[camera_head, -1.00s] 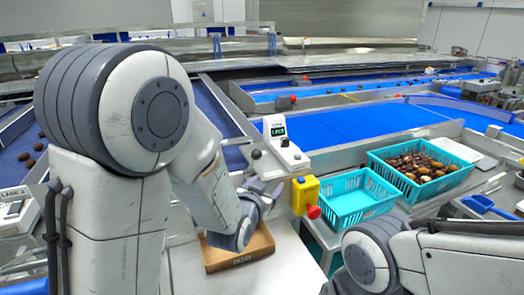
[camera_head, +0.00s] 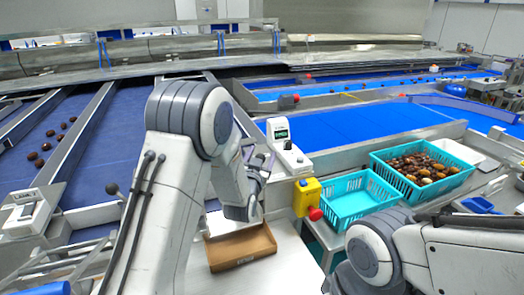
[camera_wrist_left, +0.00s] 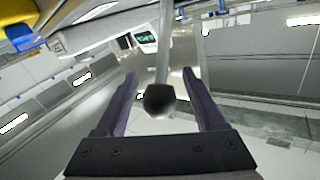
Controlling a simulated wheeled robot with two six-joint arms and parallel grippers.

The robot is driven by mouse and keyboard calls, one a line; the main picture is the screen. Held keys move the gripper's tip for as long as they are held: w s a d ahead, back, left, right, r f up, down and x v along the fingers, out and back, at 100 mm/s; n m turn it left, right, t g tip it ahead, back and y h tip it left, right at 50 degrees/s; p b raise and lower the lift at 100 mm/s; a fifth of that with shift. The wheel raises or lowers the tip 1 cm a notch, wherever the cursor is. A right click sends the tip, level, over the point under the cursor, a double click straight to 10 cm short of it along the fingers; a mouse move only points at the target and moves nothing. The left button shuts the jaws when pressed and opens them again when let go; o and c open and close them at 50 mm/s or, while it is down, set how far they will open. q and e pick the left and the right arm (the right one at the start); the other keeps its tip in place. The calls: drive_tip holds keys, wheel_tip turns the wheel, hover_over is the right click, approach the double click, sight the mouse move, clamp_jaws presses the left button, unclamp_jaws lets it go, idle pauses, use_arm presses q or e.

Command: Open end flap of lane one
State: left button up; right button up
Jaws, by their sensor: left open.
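My left gripper (camera_head: 260,161) is open beside the grey control post, at the end of the blue lanes. In the left wrist view its two dark fingers (camera_wrist_left: 160,74) stand on either side of a black ball knob (camera_wrist_left: 160,99) on a pale metal rod. The knob lies between the fingers with gaps on both sides. In the head view this knob is hidden by my gripper. The lane's end flap cannot be made out clearly. My right gripper is out of view; only part of that arm shows at the lower right.
An open cardboard box (camera_head: 240,249) stands below my left gripper. An empty teal crate (camera_head: 357,208) and a teal crate of dates (camera_head: 444,190) stand at right. A yellow box with a red button (camera_head: 308,195) is near. Another black-knobbed lever (camera_head: 112,188) stands left.

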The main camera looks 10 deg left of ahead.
use_arm(q)
drive_tip(key=shift+w, duration=0.35)
clamp_jaws()
idle(1.2)
